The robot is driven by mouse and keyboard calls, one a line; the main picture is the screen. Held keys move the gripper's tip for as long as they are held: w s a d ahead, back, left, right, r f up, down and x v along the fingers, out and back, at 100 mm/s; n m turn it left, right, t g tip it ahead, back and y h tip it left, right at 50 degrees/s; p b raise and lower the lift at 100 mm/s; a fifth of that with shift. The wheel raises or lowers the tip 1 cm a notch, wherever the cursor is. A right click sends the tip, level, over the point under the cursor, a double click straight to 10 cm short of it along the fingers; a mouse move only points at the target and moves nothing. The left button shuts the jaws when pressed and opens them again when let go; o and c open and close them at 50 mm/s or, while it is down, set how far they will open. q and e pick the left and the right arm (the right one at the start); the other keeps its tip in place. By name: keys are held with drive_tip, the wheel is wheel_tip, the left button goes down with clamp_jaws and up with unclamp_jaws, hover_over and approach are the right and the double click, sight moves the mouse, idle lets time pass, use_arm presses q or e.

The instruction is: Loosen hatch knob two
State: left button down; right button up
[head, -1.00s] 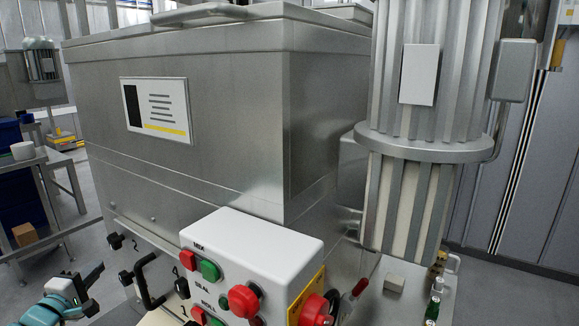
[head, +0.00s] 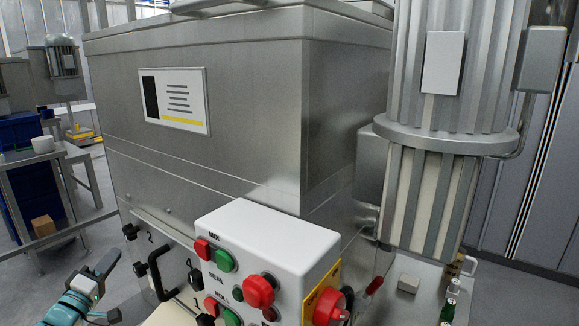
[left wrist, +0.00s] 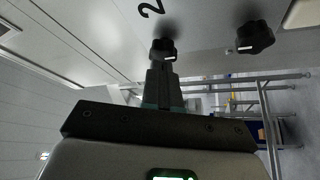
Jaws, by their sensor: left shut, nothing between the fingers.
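Black hatch knobs sit on the lower face of the steel machine (head: 225,85). One knob (head: 139,268), left of the black handle, is near my left gripper. In the left wrist view, a knob (left wrist: 163,49) beside a printed "2" lies straight ahead of the fingertips, with a second knob (left wrist: 255,37) to its right. My left gripper (head: 110,259) is shut and empty; its fingers also show in the left wrist view (left wrist: 162,68). In the head view a small gap shows between fingertips and knob; contact is hard to judge. My right gripper is not in view.
A black bent handle (head: 156,275) sticks out beside the knobs. A white control box (head: 265,235) with red and green buttons juts out to the right. A steel table (head: 45,160) with a blue bin stands at the back left.

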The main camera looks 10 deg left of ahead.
use_arm(q)
drive_tip(key=w, duration=0.1)
drive_tip(key=w+d, duration=0.1)
drive_tip(key=w, duration=0.1)
drive_tip(key=w+d, duration=0.1)
drive_tip(key=shift+w+d, duration=0.1)
drive_tip(key=shift+w, duration=0.1)
idle(0.6)
drive_tip(key=shift+f+b, duration=0.1)
drive_tip(key=shift+b, duration=0.55)
drive_tip(key=s+a+b, duration=0.1)
drive_tip(key=s+a, duration=0.1)
drive_tip(key=s, duration=0.3)
drive_tip(key=shift+s+a+f+b, duration=0.25)
drive_tip(key=shift+b, duration=0.05)
idle(0.5)
